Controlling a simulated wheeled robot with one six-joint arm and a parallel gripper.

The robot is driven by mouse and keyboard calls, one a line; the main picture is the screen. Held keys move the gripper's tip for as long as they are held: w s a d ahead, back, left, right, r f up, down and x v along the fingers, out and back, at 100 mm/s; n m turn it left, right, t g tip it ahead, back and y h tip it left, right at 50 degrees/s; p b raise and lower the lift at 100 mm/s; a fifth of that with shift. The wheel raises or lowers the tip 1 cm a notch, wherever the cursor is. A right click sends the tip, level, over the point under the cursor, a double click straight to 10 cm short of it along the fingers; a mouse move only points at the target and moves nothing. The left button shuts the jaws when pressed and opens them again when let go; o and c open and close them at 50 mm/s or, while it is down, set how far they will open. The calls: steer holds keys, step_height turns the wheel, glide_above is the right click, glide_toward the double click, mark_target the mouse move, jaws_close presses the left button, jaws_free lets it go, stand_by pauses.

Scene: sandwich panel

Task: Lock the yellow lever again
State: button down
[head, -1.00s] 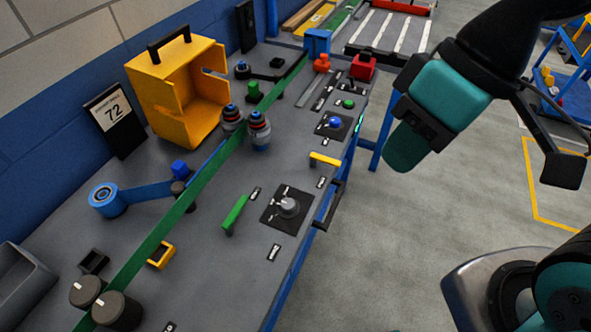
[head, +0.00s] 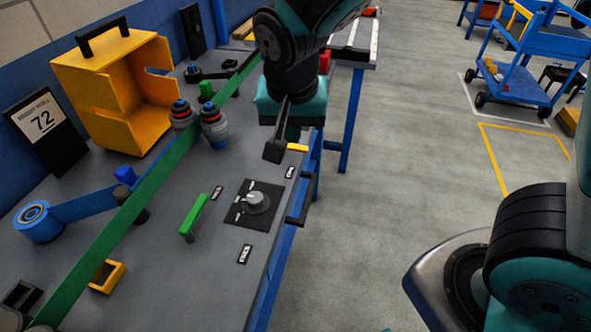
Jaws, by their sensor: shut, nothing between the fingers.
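The yellow lever (head: 298,148) is on the grey panel (head: 200,260) near its right edge. Only a short piece of its right end shows; my arm covers the rest, so its angle and whether it is locked cannot be seen. My gripper (head: 275,151) is over the panel just left of this piece, with a dark end pointing down. It looks shut and holds nothing that I can see. Whether it touches the lever cannot be told.
A green lever (head: 193,217) and a grey knob on a black plate (head: 253,203) are nearer on the panel. A black handle (head: 301,199) juts from the right edge. A green strip (head: 150,188) crosses the panel. The yellow housing (head: 105,100) stands at left.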

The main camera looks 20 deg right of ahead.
steer(key=w+f+m, duration=0.1)
steer(key=f, duration=0.1)
steer(key=w+f+m+t+h+b, duration=0.1)
steer(key=w+f, duration=0.1)
steer(key=shift+w+a+f+m+h, duration=0.1)
steer(key=shift+a+m+h, duration=0.05)
steer(key=shift+m+h, duration=0.2)
steer(key=shift+f, duration=0.1)
steer(key=x, duration=1)
steer(key=shift+w+d+p, duration=0.6)
steer(key=shift+w+d, duration=0.25)
steer(key=shift+w, duration=0.2)
steer(key=shift+w+d, duration=0.3)
steer(key=shift+w, duration=0.2)
